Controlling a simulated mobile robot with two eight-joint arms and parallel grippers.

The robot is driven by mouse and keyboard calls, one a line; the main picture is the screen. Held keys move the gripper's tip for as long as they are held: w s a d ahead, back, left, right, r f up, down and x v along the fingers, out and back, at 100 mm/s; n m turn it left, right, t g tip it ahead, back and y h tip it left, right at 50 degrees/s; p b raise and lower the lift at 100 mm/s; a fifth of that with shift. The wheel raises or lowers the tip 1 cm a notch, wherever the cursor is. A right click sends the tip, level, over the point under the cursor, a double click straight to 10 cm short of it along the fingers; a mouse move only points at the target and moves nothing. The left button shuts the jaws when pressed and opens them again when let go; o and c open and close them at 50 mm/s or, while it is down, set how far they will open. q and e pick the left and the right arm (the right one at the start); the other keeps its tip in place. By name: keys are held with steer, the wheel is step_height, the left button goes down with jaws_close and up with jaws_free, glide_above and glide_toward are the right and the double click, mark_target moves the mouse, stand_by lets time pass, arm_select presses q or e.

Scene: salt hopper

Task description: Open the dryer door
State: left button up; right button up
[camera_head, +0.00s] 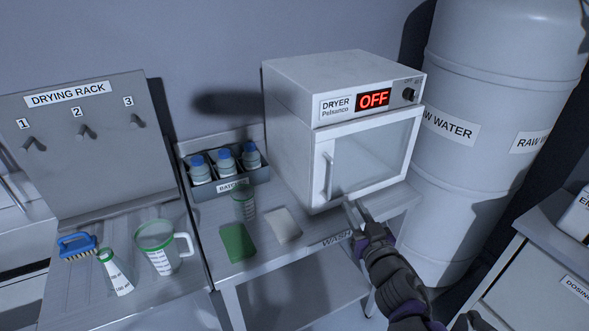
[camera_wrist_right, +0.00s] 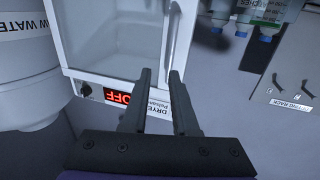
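The dryer (camera_head: 290,130) is a white box on the bench, with a red OFF display (camera_head: 373,99). Its glass-fronted door (camera_head: 375,155) looks shut. The upright door handle (camera_head: 328,176) is on the door's left side. My right gripper (camera_head: 354,212) is below and to the right of the handle, in front of the door's lower edge. In the right wrist view, the picture is upside down; the right gripper's two fingers (camera_wrist_right: 160,76) are apart with nothing between them, and the handle (camera_wrist_right: 170,36) shows just beyond them, apart from them. My left gripper is not in view.
A white sponge (camera_head: 283,225), a green pad (camera_head: 237,243) and a clear beaker (camera_head: 244,205) lie or stand left of my right gripper. A rack of blue-capped bottles (camera_head: 225,186) stands left of the dryer. A large raw water tank (camera_head: 470,80) stands close on the right.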

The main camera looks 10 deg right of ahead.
mark_target(331, 181)
steer(key=shift+n+y, duration=0.3)
steer(key=shift+y, duration=0.2)
steer(key=w+a, duration=0.1)
steer(key=w, duration=0.2)
steer(key=w+a, duration=0.1)
steer(key=w, duration=0.3)
steer(key=w+a+p, duration=0.1)
steer(key=w, duration=0.3)
steer(key=shift+w+a+r, duration=0.1)
steer(key=shift+w+a, duration=0.05)
steer(key=shift+w, duration=0.1)
jaws_close()
stand_by(0.6)
